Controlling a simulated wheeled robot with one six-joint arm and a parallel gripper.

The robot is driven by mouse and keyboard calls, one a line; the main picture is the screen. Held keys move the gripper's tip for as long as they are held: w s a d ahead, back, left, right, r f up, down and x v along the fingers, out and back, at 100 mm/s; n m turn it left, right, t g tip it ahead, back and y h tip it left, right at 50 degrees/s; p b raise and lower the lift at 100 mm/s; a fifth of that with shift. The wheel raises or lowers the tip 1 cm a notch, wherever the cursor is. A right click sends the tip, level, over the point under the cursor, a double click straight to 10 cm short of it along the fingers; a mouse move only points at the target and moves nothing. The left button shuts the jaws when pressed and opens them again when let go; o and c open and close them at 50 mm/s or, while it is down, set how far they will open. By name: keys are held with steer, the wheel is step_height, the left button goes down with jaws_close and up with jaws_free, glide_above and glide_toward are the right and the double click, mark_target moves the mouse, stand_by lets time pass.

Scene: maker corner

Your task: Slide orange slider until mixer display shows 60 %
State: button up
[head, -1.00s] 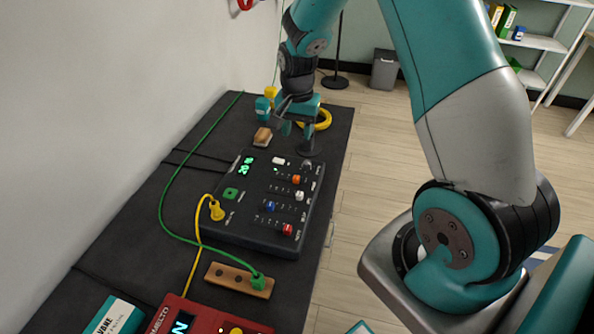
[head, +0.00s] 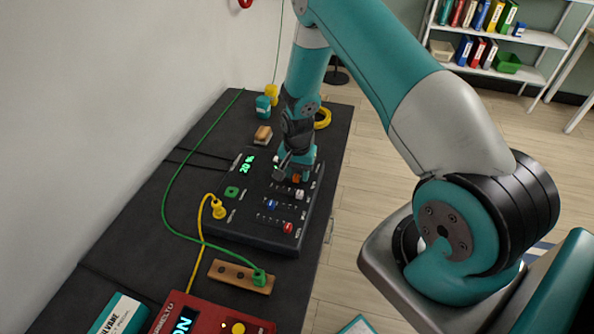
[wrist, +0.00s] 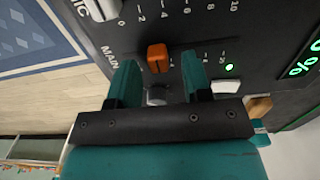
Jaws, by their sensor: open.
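The dark mixer (head: 255,235) lies on the bench, with several slider caps in rows. Its green display (head: 247,164) reads 20 %; only its percent sign shows clearly in the wrist view (wrist: 305,65). The orange slider (head: 296,178) stands in its slot near the MAIN label and shows better in the wrist view (wrist: 157,58). My gripper (head: 292,172) is open over the mixer. In the wrist view its two teal fingers (wrist: 160,72) stand either side of the orange slider, with a gap on each side. Whether the fingertips reach the cap's depth is unclear.
White (head: 299,195), blue (head: 271,204) and red (head: 288,227) slider caps sit close by on the mixer. A yellow plug (head: 218,209) and green cable lie at its left. A wooden block (head: 240,276) and red device (head: 205,318) are in front.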

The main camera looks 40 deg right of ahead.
jaws_close()
steer(key=w+a+b, duration=0.2)
steer(key=w, duration=0.1)
steer(key=shift+w+a+f, duration=0.15)
steer(key=shift+w+a, duration=0.05)
steer(key=shift+a, duration=0.15)
steer(key=shift+w+a, duration=0.25)
steer(key=shift+w, duration=0.05)
steer(key=shift+r, duration=0.2)
jaws_free()
